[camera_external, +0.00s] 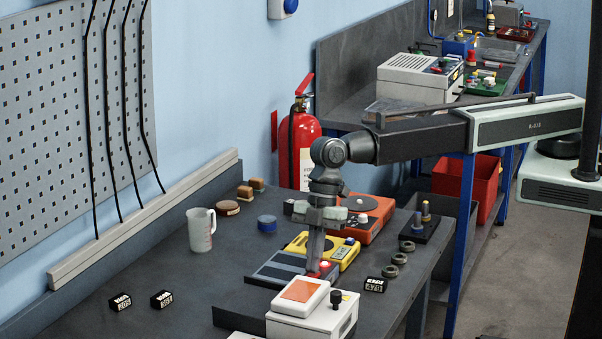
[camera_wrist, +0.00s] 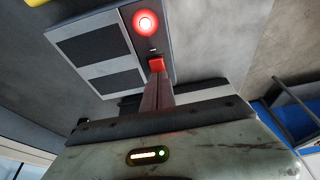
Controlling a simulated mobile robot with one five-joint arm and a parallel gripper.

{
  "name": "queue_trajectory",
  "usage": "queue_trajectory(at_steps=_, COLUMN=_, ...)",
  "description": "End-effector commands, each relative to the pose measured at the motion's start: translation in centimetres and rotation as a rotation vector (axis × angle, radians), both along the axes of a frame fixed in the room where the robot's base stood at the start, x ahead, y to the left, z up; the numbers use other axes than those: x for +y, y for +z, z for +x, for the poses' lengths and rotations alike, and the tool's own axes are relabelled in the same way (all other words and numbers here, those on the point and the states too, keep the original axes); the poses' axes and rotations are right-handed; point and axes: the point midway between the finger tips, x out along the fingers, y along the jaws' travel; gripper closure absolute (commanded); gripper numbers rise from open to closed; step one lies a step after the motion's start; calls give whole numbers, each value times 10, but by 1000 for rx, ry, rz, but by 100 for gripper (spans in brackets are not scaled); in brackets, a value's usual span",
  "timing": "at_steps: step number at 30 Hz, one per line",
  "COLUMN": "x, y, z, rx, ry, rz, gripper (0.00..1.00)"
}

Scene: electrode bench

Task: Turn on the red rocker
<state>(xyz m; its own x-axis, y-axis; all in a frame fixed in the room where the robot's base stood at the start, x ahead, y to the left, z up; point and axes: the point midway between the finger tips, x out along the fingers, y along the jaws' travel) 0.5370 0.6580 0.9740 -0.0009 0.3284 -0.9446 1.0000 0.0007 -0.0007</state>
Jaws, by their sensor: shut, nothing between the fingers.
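A flat grey switch box with two dark panels (camera_wrist: 95,45) fills the upper left of the wrist view. It also shows on the bench in the external view (camera_external: 277,268), partly behind my gripper. The small red rocker (camera_wrist: 156,63) is at the box's edge strip. A round red lamp (camera_wrist: 145,21) on the same strip glows with a bright centre, and it shows in the external view (camera_external: 325,265). My gripper (camera_wrist: 158,80) is shut and empty, pointing down, with its fingertips right at the rocker. I cannot tell whether they touch it.
A white box with an orange top (camera_external: 302,290) stands just in front of the switch box. A yellow device (camera_external: 345,252) and an orange device (camera_external: 372,215) are behind it. A black labelled block (camera_external: 375,285) lies to the right. The bench's left middle is mostly clear around a mug (camera_external: 201,230).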

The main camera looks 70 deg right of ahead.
Motion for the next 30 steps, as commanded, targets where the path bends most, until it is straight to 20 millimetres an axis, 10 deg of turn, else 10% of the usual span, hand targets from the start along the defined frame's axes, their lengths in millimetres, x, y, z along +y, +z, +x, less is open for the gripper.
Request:
queue_trajectory(at_steps=10, x=-2, y=15, z=0, rx=0, ry=0, rz=0, gripper=100)
queue_trajectory(at_steps=30, x=-54, y=129, z=-1, rx=0, ry=-1, rz=0, gripper=100)
